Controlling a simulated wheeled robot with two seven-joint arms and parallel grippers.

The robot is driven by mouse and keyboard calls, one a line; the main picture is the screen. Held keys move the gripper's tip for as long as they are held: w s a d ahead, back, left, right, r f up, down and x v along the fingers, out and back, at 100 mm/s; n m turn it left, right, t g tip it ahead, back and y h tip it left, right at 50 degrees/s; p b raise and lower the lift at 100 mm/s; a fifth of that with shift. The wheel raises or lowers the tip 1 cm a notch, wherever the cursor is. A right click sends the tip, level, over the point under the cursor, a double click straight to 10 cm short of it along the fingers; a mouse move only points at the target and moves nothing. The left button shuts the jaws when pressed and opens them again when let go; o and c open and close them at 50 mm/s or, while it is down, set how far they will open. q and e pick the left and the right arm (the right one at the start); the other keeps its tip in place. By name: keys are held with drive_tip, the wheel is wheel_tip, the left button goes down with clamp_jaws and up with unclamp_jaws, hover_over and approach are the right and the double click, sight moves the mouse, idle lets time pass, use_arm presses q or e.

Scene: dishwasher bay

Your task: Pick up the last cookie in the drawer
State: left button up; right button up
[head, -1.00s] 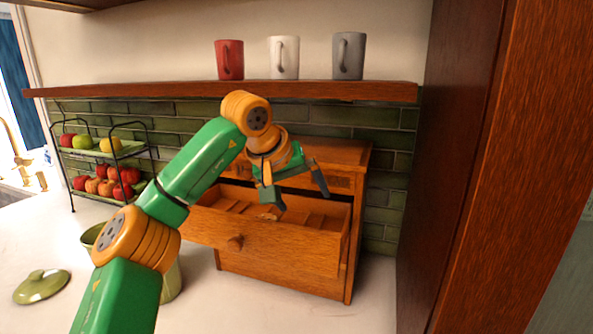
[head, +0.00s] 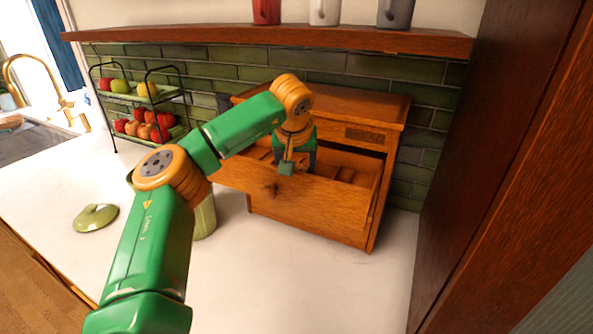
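The wooden drawer (head: 300,205) is pulled open from the small wooden cabinet (head: 335,105), and low dividers show inside it. My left gripper (head: 292,167) points down into the drawer, just behind its front panel. Its fingers are seen nearly end-on, and I cannot tell how far apart they are. No cookie can be made out clearly; the gripper and the drawer front hide that part of the drawer floor. My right gripper is not in view.
A green jar (head: 205,217) stands left of the drawer, partly behind my arm, with its lid (head: 97,217) on the white counter. A two-tier fruit rack (head: 150,99) stands at the back left. A shelf with mugs (head: 265,38) hangs above. A tall wooden panel (head: 490,160) bounds the right.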

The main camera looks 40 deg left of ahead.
use_arm(q)
drive_tip(key=shift+w, duration=0.1)
drive_tip(key=shift+r, duration=0.2)
wheel_tip(320, 180, up, 3)
drive_tip(key=shift+b, duration=0.5)
drive_tip(key=s+r, duration=0.4)
drive_tip(key=shift+r+b, duration=0.35)
drive_tip(key=shift+b, duration=0.05)
drive_tip(key=s+r, duration=0.1)
drive_tip(key=s, duration=0.2)
drive_tip(key=s+r, duration=0.2)
drive_tip(key=s+r+p, duration=0.1)
drive_tip(key=s, duration=0.2)
drive_tip(key=shift+s+d+r, duration=0.15)
drive_tip(key=shift+s+r, duration=0.05)
drive_tip(key=shift+s, duration=0.15)
drive_tip(key=shift+s+d+r, duration=0.1)
drive_tip(key=shift+s+r, duration=0.15)
drive_tip(key=shift+s, duration=0.45)
